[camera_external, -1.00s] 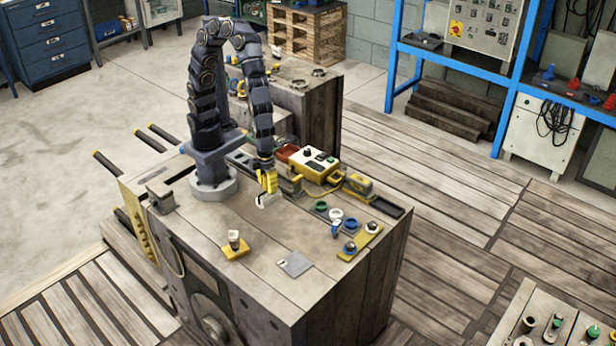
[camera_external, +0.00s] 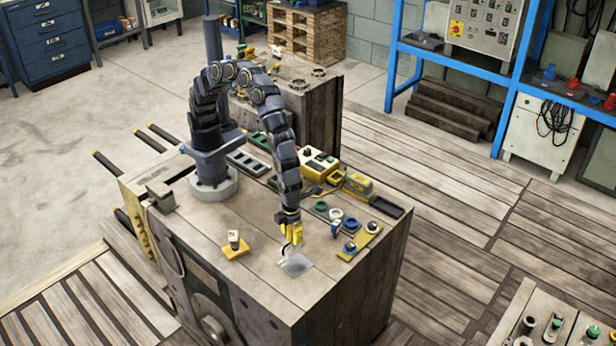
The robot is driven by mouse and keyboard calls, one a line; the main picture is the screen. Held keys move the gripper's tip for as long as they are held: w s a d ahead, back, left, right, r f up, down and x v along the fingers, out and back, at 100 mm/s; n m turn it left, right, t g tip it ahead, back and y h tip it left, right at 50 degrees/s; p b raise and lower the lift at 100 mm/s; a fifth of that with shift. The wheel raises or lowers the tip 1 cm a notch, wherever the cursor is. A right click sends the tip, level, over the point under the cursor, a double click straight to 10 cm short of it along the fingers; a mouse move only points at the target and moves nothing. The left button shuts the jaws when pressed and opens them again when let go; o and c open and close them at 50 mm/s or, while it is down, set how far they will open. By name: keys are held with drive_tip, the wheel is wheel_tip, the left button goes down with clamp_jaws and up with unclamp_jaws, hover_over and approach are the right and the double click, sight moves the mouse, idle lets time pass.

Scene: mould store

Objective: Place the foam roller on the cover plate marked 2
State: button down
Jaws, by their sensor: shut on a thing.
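My gripper (camera_external: 290,243) has yellow fingers and is shut on a small white piece, which I take to be the foam roller (camera_external: 286,252). The fingers hide part of it. It is held low over the back left part of a flat grey square plate (camera_external: 299,265). I cannot tell whether it touches the plate. A yellow plate (camera_external: 236,253) to the left bears an upright white piece with a dark top (camera_external: 233,238). No number is readable on either plate.
A yellow strip (camera_external: 361,241) with knobs lies to the right, beside several green, white and blue round pieces (camera_external: 336,213). A yellow and white control box (camera_external: 318,165) and a yellow device (camera_external: 358,186) stand behind.

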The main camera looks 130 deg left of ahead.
sight(294, 247)
drive_tip(key=shift+w+f, duration=0.3)
drive_tip(key=shift+f, duration=0.1)
drive_tip(key=shift+w+f, duration=0.1)
drive_tip(key=shift+f, duration=1.5)
drive_tip(key=shift+f, duration=0.15)
drive_tip(key=c, duration=0.9)
unclamp_jaws()
